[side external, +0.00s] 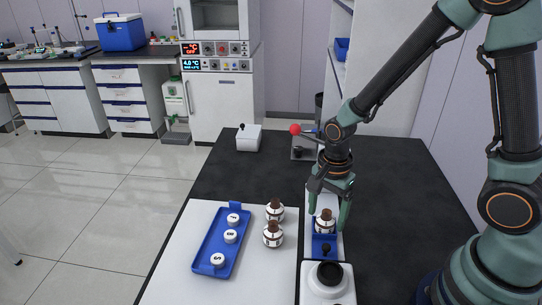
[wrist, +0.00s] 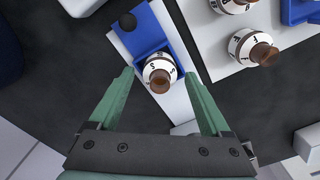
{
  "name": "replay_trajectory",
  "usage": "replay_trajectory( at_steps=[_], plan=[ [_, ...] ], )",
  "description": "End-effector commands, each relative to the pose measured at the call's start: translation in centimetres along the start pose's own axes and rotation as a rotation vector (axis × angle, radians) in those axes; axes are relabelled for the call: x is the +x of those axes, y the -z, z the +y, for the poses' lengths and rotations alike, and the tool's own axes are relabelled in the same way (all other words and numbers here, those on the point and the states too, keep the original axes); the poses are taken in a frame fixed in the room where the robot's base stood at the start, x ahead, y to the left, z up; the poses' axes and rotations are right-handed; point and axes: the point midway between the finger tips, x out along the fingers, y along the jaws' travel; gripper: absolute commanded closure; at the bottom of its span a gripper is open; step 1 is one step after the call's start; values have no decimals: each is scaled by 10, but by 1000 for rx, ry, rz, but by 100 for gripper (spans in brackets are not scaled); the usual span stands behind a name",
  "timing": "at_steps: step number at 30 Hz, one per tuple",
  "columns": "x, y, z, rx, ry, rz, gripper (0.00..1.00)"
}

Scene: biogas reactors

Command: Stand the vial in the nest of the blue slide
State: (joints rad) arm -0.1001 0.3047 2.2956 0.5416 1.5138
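A white-labelled vial with a brown cap (side external: 325,224) stands on the blue slide (side external: 322,250), in its square nest as far as I can see. In the wrist view the vial (wrist: 159,74) has blue nest walls around its far side, and the blue slide (wrist: 146,32) stretches away with a black knob. The vial's foot is hidden. My gripper (side external: 328,212) is lowered over the slide with a finger on each side of the vial. In the wrist view my gripper (wrist: 159,76) is open, with gaps between both green fingers and the vial.
Two more vials (side external: 272,235) stand on the white board (side external: 170,275), left of the slide. A blue tray (side external: 208,258) there holds white lids. A white device with a black round top (side external: 328,285) stands in front. A red-ball lever (side external: 295,129) and white box (side external: 249,138) are behind.

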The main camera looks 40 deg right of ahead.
Motion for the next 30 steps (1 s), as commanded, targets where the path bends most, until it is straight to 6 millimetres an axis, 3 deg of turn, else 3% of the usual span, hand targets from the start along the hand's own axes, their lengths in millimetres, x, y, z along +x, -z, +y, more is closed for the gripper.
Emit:
replay_trajectory(
  at_steps=[9, 14, 30],
  plan=[
    [-1, 0, 0, 0, 1, 0, 16],
    [-11, 0, -1, 0, 4, 0, 16],
    [-106, 0, -1, 0, 5, 0, 16]
  ],
)
